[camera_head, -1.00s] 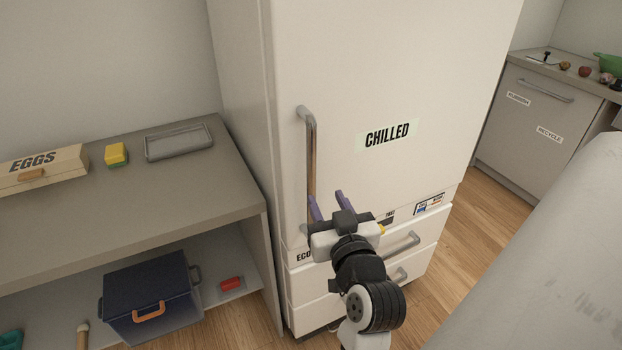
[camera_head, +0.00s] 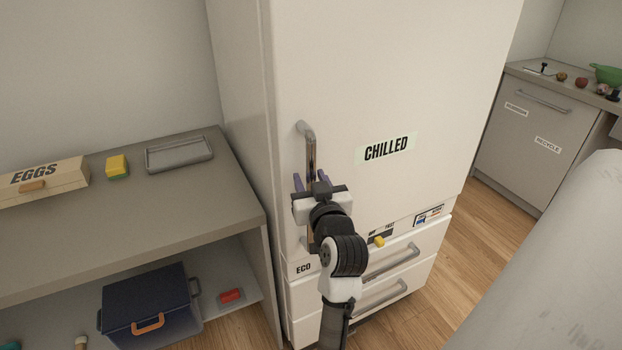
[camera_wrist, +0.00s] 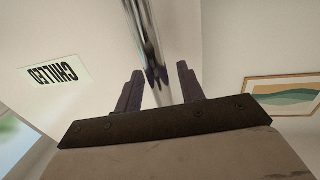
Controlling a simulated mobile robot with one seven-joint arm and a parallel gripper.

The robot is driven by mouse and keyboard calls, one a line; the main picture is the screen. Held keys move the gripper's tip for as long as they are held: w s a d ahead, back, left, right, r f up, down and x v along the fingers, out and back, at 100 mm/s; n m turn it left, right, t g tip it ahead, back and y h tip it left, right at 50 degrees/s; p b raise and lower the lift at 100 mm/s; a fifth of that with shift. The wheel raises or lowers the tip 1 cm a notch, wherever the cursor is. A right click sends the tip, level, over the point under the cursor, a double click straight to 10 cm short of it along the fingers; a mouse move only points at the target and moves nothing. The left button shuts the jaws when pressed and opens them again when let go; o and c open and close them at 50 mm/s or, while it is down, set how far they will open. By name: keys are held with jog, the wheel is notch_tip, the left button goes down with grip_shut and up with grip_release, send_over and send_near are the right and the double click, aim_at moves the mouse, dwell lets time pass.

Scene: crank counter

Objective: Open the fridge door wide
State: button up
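The white fridge door (camera_head: 400,80), labelled CHILLED, is closed in the head view. Its vertical metal handle (camera_head: 309,150) is near the door's left edge, its lower part hidden behind my gripper. My gripper (camera_head: 311,180) is at the handle with its purple fingers pointing toward the door. In the wrist view the handle (camera_wrist: 146,45) runs down between the two fingers of my gripper (camera_wrist: 160,85). The fingers are apart, with visible gaps beside the handle, so my gripper is open around it and not clamped.
A counter (camera_head: 215,205) with an EGGS box (camera_head: 70,178), a sponge (camera_head: 117,166) and a grey tray (camera_head: 180,153) stands left of the fridge. Drawers (camera_head: 380,285) are below the door. A pale grey rounded surface (camera_head: 560,260) fills the lower right. Wood floor lies between.

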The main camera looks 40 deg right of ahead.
jog(key=shift+c, duration=0.2)
grip_shut()
jog(key=shift+s, duration=0.1)
